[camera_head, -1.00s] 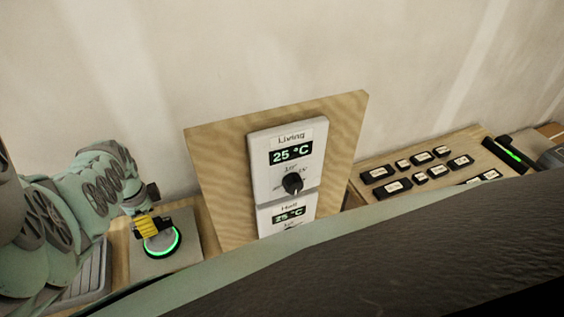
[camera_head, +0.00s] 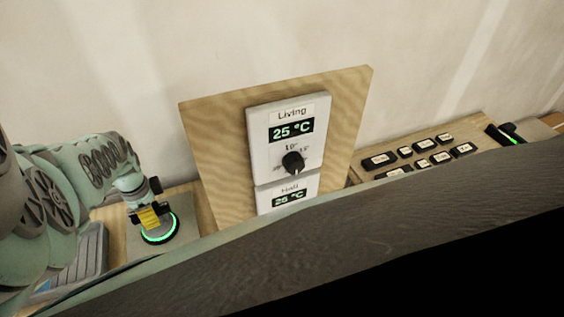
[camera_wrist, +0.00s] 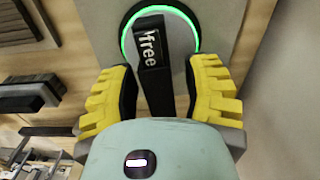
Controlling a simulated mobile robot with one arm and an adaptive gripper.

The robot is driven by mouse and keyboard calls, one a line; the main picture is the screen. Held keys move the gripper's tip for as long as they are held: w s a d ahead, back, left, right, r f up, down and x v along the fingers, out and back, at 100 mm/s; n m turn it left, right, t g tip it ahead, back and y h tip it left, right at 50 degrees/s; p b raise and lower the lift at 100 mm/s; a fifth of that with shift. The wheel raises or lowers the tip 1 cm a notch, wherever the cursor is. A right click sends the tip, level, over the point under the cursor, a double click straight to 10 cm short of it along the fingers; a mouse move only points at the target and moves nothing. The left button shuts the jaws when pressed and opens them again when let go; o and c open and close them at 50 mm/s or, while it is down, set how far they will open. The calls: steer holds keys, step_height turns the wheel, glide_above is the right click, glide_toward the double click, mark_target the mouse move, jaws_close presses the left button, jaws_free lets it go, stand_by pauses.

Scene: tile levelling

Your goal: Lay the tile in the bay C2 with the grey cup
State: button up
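A round black device with a glowing green ring (camera_head: 160,240) sits on a grey square plate (camera_head: 188,213) at the left of the head view. In the wrist view its black lever (camera_wrist: 155,85) carries a label reading "free". I cannot tell whether this is the grey cup, or whether the plate is the tile. My gripper (camera_head: 150,217), with yellow fingers, is at the device. In the wrist view the fingers stand open on either side of the lever, with a gap at each side. No bay marked C2 can be read.
A wooden panel (camera_head: 218,150) with "Living" and "Hall" thermostats (camera_head: 289,140), both reading 25 °C, stands right of the device. Several labelled black blocks (camera_head: 425,161) lie on a wooden board farther right. A dark surface fills the lower foreground. A wall closes the back.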

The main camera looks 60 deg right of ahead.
jaws_close()
stand_by(0.7)
stand_by(0.3)
